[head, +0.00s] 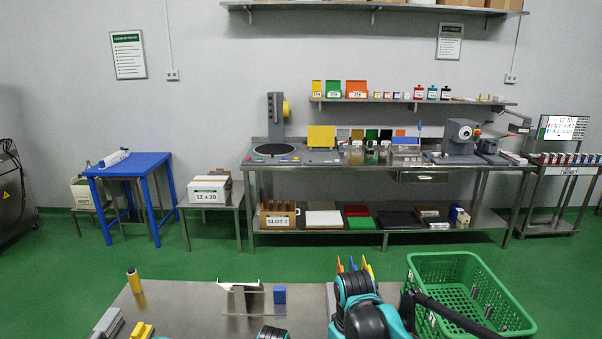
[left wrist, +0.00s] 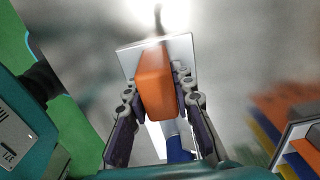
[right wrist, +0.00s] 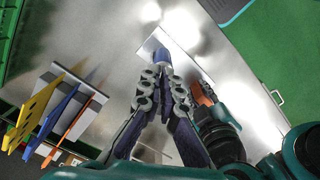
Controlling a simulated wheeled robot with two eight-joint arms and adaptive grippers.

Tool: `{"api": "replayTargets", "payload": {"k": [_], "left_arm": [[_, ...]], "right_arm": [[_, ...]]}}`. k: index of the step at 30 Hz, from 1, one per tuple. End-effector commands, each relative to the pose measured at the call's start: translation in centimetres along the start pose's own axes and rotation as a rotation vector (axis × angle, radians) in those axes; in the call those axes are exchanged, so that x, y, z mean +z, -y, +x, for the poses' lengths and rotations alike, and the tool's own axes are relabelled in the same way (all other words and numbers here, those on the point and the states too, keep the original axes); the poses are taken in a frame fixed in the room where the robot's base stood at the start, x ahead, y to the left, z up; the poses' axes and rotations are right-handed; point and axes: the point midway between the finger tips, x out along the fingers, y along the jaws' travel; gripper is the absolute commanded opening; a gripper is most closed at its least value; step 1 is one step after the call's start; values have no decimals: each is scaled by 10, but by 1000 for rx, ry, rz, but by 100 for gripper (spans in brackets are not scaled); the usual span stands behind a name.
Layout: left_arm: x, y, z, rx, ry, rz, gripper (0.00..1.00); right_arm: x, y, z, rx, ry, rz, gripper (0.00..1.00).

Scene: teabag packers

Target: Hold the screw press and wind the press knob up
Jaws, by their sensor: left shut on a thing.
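The screw press shows only in part, in the wrist views. In the left wrist view, my left gripper (left wrist: 155,88) is shut on its orange block (left wrist: 156,80), one finger on each side. A pale flat plate (left wrist: 184,46) lies behind the block, and a blue part (left wrist: 178,148) shows below it. In the right wrist view, my right gripper's fingertips (right wrist: 163,80) are close together at a blue knob-like part (right wrist: 161,57) over the plate (right wrist: 193,62). I cannot tell whether they grip it. The orange block (right wrist: 203,95) shows to their right.
A rack with yellow, blue and orange pieces (right wrist: 62,115) stands close to my right gripper. A green crate (head: 458,260) is at the right.

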Motion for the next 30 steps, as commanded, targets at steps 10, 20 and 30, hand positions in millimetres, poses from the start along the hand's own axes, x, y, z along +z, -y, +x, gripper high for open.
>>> {"api": "replayTargets", "payload": {"k": [10,20,30], "left_arm": [[0,-1,0,2,0,3,0],[0,-1,0,2,0,2,0],[0,0,0,1,0,1,0]], "right_arm": [[1,-2,0,2,-3,1,0],[7,-4,-10,1,-2,1,0],[7,-3,-51,0,-1,1,0]]}}
